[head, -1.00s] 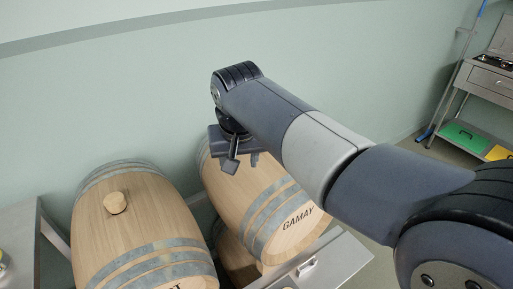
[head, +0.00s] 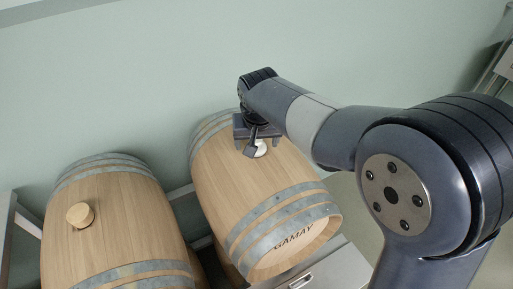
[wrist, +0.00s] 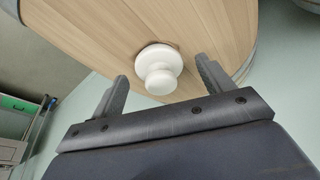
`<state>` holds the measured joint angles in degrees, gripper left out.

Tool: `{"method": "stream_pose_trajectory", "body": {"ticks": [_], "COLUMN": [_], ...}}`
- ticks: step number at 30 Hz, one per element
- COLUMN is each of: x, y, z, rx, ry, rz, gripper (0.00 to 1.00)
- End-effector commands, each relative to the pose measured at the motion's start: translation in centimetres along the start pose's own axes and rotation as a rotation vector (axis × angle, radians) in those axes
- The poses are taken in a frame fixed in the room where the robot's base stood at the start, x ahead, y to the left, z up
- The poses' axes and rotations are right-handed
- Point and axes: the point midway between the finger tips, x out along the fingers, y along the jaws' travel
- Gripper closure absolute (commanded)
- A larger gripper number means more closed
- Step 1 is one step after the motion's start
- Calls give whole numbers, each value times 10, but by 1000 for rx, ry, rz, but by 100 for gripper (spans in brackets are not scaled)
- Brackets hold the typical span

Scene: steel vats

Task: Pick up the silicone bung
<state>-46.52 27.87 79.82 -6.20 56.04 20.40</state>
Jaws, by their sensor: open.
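The silicone bung (wrist: 159,70) is white with a rounded knob and sits in the wooden side of the GAMAY barrel (head: 262,190). In the head view the bung (head: 261,149) shows just beside my fingers and is partly hidden by them. My gripper (head: 262,142) is open above the top of that barrel. In the wrist view my gripper (wrist: 162,78) has its two fingers spread, one on either side of the bung, with clear gaps. The bung's knob points toward the gripper; nothing is held.
A second barrel (head: 115,225) lies to the left with a tan bung (head: 80,215) in its top. A pale green wall (head: 150,80) stands behind both. A steel stand (head: 312,268) supports the barrels. A shelf unit (wrist: 22,130) shows at left in the wrist view.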

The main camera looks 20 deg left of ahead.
Motion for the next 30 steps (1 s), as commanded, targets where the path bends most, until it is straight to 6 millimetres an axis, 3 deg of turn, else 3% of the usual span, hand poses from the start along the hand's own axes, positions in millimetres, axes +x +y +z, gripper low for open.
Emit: {"method": "stream_pose_trajectory", "body": {"ticks": [5, 24, 30], "x": [0, 0, -1], "y": [0, 0, 0], "z": [0, 0, 0], "rx": [0, 0, 0], "ry": [0, 0, 1], "rz": [0, 0, 0], "gripper": [25, 78, 78]}}
